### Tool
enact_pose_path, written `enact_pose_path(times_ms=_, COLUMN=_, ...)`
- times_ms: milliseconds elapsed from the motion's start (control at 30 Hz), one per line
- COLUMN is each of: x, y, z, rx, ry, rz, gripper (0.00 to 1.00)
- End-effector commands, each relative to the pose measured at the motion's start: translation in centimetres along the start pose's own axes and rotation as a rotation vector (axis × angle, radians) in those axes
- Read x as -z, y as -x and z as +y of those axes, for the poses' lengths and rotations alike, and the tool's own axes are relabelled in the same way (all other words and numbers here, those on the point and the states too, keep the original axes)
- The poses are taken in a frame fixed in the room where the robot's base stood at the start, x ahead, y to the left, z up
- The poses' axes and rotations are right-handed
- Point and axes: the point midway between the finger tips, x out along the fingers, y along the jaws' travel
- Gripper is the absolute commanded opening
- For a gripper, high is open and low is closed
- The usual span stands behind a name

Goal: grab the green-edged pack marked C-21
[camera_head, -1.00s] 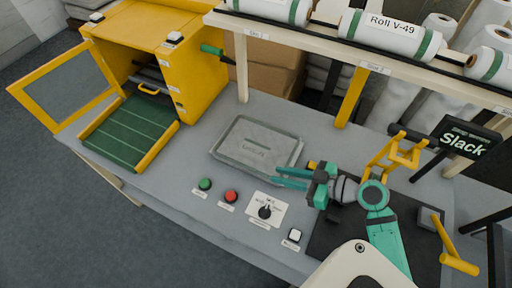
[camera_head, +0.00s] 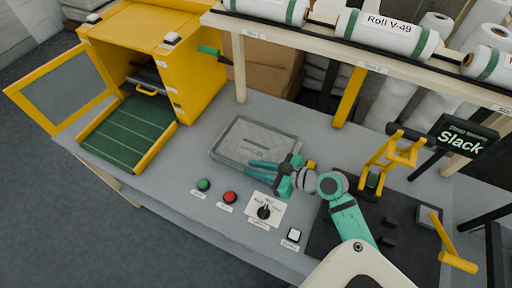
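My teal gripper (camera_head: 248,178) points left over the front right part of a flat grey tray (camera_head: 222,150) on the bench. Its two fingers are apart with nothing between them. A pale, flat pack-like shape (camera_head: 248,148) lies in the tray. Its marking is too small to read surely, and I cannot make out a green edge on it. The gripper covers the tray's front right part. I cannot tell whether the fingers touch anything.
A yellow machine (camera_head: 175,60) with an open door (camera_head: 62,86) and green belt (camera_head: 130,130) stands at left. Green (camera_head: 204,184) and red (camera_head: 230,197) buttons and a black knob (camera_head: 264,211) sit in front. A shelf with green-banded rolls (camera_head: 388,33) spans the back; a "Slack" sign (camera_head: 462,140) stands right.

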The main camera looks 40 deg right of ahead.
Motion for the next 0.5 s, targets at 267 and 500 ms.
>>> enact_pose_path(times_ms=267, x=-0.02, y=-0.28, z=0.00, rx=0.000, ry=-0.001, rz=0.000, gripper=0.19)
enact_pose_path(times_ms=500, x=-0.01, y=-0.24, z=0.02, rx=-0.001, ry=-0.001, rz=0.000, gripper=0.00)
